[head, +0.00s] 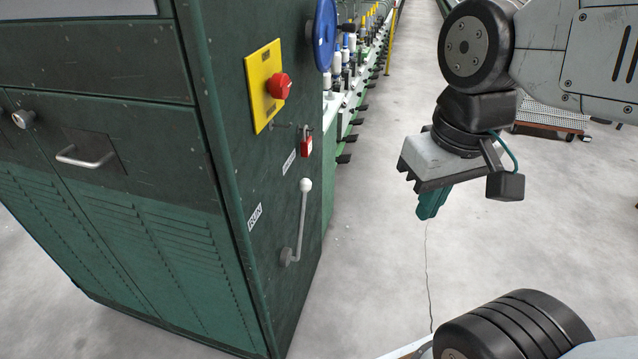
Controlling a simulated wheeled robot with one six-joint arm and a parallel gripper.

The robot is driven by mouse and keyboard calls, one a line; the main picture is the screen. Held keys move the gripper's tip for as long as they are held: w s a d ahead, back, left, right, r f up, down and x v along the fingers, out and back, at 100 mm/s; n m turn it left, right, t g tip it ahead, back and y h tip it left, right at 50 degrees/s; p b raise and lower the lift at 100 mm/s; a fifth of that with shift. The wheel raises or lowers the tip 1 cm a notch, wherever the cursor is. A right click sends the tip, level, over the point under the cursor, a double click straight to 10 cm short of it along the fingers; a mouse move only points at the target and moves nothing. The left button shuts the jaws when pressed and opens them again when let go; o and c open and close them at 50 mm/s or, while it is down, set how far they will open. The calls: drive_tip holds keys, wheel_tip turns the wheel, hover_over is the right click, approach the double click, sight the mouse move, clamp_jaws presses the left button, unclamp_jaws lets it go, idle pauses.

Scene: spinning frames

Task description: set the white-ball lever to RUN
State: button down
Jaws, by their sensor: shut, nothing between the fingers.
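The white-ball lever (302,222) is on the dark green side panel of the machine in the head view. Its pivot is low on the panel, and its rod points up, leaning slightly right, with the white ball at the top. A RUN label (255,217) is to the left of the lever. Another white label (289,162), too small to read, is above the ball. My gripper (432,205) hangs to the right of the lever, pointing down, well apart from it. Its teal fingers are shut and empty.
A yellow plate with a red button (279,86), a red padlock (306,144) and a blue handwheel (325,35) are above the lever on the same panel. A row of spindles (345,75) runs behind. The grey floor (375,240) between panel and gripper is clear.

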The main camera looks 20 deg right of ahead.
drive_tip(key=w+a+f+m+g+y, duration=0.15)
drive_tip(key=w+f+y, duration=0.35)
drive_tip(key=w, duration=0.6)
drive_tip(key=w+f+m+g+y, duration=0.1)
drive_tip(key=w+f+g+y, duration=0.15)
drive_tip(key=w+y, duration=0.6)
drive_tip(key=w+d+f+m+t+y, duration=0.2)
drive_tip(key=w+d+f+t, duration=0.2)
drive_tip(key=f, duration=0.6)
drive_tip(key=w+d+f+m+t+y, duration=0.2)
drive_tip(key=w+d+f+t, duration=0.3)
drive_tip(key=w+d+f, duration=0.3)
drive_tip(key=w+f+m, duration=0.1)
drive_tip(key=w, duration=0.2)
drive_tip(key=shift+w+d+f+y, duration=0.2)
drive_tip(key=shift+d+f+y, duration=0.15)
